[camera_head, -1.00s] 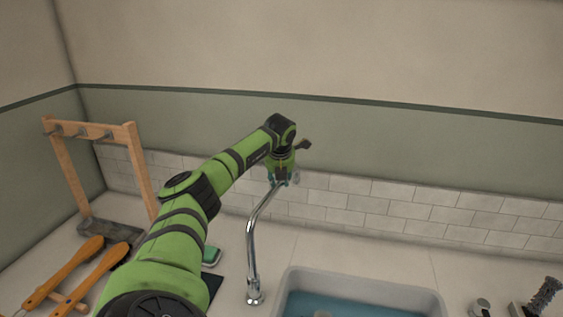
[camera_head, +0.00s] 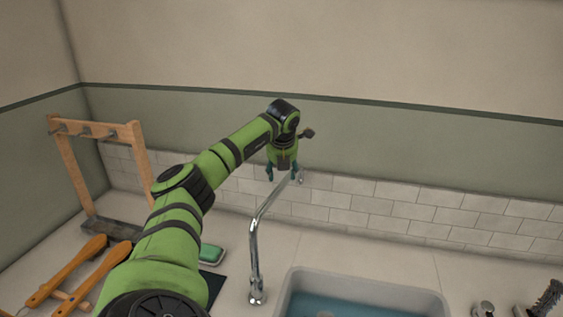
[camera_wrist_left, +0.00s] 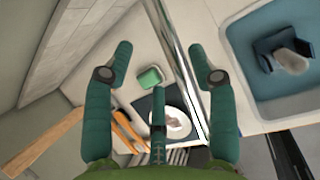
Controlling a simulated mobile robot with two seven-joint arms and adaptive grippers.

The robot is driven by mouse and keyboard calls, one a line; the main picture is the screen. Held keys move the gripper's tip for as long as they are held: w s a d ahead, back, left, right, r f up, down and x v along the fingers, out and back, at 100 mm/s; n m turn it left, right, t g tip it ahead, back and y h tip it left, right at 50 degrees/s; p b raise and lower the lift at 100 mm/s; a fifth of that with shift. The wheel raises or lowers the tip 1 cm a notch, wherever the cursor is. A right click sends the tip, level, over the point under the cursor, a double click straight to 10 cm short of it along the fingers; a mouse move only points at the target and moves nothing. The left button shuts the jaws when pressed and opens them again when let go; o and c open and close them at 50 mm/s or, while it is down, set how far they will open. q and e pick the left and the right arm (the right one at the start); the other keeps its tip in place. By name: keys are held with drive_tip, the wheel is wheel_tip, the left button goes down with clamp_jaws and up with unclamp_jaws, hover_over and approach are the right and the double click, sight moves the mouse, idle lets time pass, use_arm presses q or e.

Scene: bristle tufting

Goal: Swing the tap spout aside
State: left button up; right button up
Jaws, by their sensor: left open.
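The chrome tap (camera_head: 254,250) stands upright on the counter just left of the sink. Its spout (camera_head: 276,196) bends and slants away toward the tiled back wall. My left gripper (camera_head: 282,175) points down near the far end of the spout. I see no finger touching the tube. My right gripper is not in view.
The sink (camera_head: 370,282) holds blue water; a dark blue object (camera_wrist_left: 283,46) sits in it. A green sponge (camera_head: 211,254), a dark mat (camera_wrist_left: 146,104), orange-handled tools (camera_head: 75,270) and a wooden rack (camera_head: 135,150) are to the left. The tiled wall (camera_head: 400,212) stands behind.

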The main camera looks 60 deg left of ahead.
use_arm(q)
drive_tip(key=v, duration=0.7)
drive_tip(key=shift+s+r, duration=0.15)
drive_tip(key=shift+r, duration=0.2)
